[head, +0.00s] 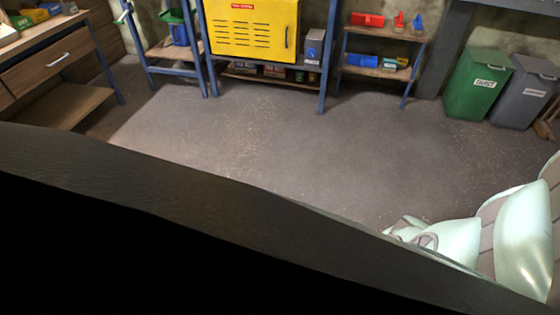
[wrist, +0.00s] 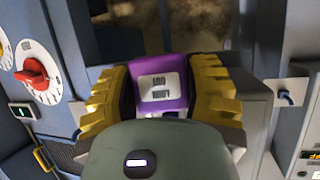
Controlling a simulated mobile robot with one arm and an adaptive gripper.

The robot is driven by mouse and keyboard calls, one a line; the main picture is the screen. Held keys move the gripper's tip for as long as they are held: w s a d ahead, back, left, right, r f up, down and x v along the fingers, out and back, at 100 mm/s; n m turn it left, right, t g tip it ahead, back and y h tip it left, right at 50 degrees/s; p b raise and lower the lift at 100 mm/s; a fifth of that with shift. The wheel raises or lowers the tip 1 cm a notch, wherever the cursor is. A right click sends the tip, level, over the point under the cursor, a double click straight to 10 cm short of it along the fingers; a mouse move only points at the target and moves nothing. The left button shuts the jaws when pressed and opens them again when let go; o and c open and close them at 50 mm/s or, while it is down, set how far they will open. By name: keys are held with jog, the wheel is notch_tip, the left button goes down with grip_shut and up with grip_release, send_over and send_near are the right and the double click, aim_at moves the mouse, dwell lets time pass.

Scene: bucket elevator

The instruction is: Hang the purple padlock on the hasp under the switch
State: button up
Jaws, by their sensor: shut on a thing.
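The purple padlock (wrist: 164,103) has a white label with dark lettering, too blurred to read for certain. It shows in the middle of the wrist view. My gripper (wrist: 157,90) is shut on it, with a yellow-padded finger on each side. The padlock's shackle is not visible. A red rotary switch (wrist: 38,75) on a white round dial is at the left of the wrist view, apart from the padlock. I cannot make out the hasp. Neither my gripper nor the padlock shows in the head view.
Grey panels flank the gripper in the wrist view, with a small hook-like fitting (wrist: 289,97) at right. The head view shows a yellow cabinet (head: 253,27), shelves with goods, a green bin (head: 478,85), a grey bin (head: 525,92) and pale sacks (head: 523,235). The floor (head: 250,135) between is clear.

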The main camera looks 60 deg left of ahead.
dwell(0.3)
jog(key=o, duration=1.3)
jog(key=shift+a, duration=0.15)
jog(key=s+a+b, duration=0.1)
jog(key=s+a, duration=0.5)
jog(key=a, duration=0.1)
jog(key=shift+s+a+f, duration=0.2)
jog(key=shift+f, duration=0.15)
dwell(0.4)
jog(key=shift+r, duration=0.1)
dwell(0.4)
